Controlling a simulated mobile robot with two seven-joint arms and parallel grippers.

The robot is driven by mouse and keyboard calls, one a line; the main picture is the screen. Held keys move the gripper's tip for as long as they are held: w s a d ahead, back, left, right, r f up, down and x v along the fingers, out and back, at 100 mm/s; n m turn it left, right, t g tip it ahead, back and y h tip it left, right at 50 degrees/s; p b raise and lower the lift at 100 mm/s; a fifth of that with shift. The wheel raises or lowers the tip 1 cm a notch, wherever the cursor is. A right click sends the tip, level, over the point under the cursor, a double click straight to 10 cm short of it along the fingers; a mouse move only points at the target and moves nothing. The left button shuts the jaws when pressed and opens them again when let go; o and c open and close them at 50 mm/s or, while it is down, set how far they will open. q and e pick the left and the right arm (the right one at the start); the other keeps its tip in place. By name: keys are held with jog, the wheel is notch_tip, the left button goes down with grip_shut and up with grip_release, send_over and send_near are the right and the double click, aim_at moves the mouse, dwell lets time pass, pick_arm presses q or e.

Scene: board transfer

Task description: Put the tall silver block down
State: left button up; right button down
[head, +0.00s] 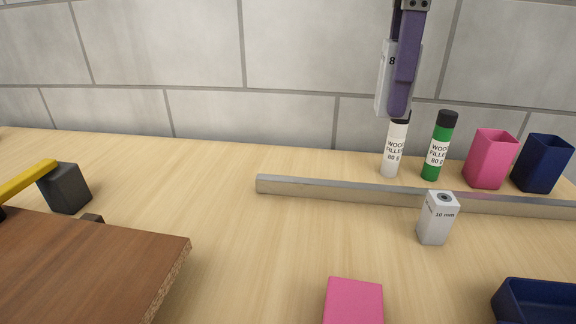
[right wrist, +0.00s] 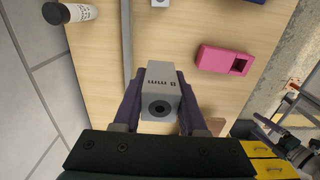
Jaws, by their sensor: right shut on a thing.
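The tall silver block (head: 384,82), marked with an 8, is held upright in my right gripper (head: 402,75), whose purple finger covers part of it in the head view. In the right wrist view the block (right wrist: 158,82) sits between both purple fingers, with a dark round hole in its end. The gripper is shut on it. The block is in the air, its lower end overlapping the black cap of the white wood filler bottle (head: 394,152) in the head view. My left gripper is not in view.
A metal bar (head: 330,190) crosses the table. A short 10 mm silver block (head: 433,222) stands before it. Behind are a green bottle (head: 436,150), pink cup (head: 487,160) and navy cup (head: 540,165). A pink box (head: 353,302), navy tray (head: 540,292) and brown board (head: 90,262) are nearer.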

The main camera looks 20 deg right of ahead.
jog(key=b, duration=0.2)
send_over(365, 235)
notch_tip(365, 235, down, 14)
jog(key=shift+f, duration=2.3)
jog(key=shift+f, duration=0.15)
jog(key=shift+c, duration=2.3)
grip_release()
